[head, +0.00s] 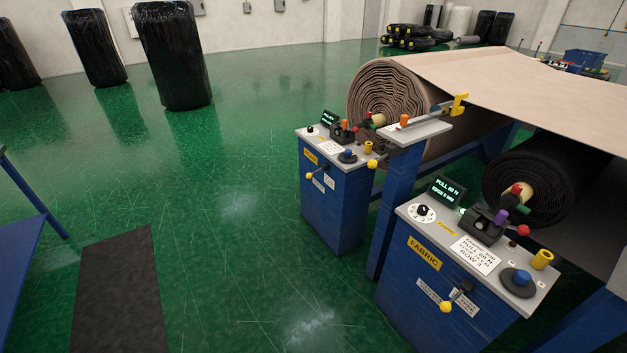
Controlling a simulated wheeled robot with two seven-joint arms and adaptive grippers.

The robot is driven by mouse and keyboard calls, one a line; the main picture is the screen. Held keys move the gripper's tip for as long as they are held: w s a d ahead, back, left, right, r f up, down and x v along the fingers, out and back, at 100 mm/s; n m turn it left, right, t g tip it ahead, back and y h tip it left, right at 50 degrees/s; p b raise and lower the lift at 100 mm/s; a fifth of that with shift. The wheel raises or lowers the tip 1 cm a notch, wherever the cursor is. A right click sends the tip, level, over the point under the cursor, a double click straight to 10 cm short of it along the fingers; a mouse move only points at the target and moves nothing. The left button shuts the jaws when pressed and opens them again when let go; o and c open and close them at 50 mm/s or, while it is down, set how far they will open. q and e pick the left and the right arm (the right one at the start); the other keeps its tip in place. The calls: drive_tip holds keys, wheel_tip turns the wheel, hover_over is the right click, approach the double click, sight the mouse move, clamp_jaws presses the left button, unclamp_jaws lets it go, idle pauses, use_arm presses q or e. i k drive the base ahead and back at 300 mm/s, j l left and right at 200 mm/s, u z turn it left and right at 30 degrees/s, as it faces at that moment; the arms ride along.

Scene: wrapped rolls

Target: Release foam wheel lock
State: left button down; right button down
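The far console (334,195) is a blue cabinet with a grey top, beside a large beige roll (385,88). Its yellow label (310,156) is too small to read surely. A small lever with a yellow knob (309,176) sticks out of its front, next to a small white label. Which position the lever is in, I cannot tell. The near console (440,290) is labelled FABRIC and stands by a black roll (520,182). It has a similar yellow-knobbed lever (446,306) on its front. Neither of my grippers is in view.
A beige sheet (520,75) runs over the blue frame. A dark mat (118,290) lies on the green floor at lower left, beside a blue structure (22,275). Black wrapped rolls (172,55) stand at the back. The floor left of the consoles is clear.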

sight(308, 175)
drive_tip(key=i+u, duration=0.15)
drive_tip(key=i, duration=0.5)
drive_tip(key=i+l+u, duration=0.15)
drive_tip(key=i, duration=0.45)
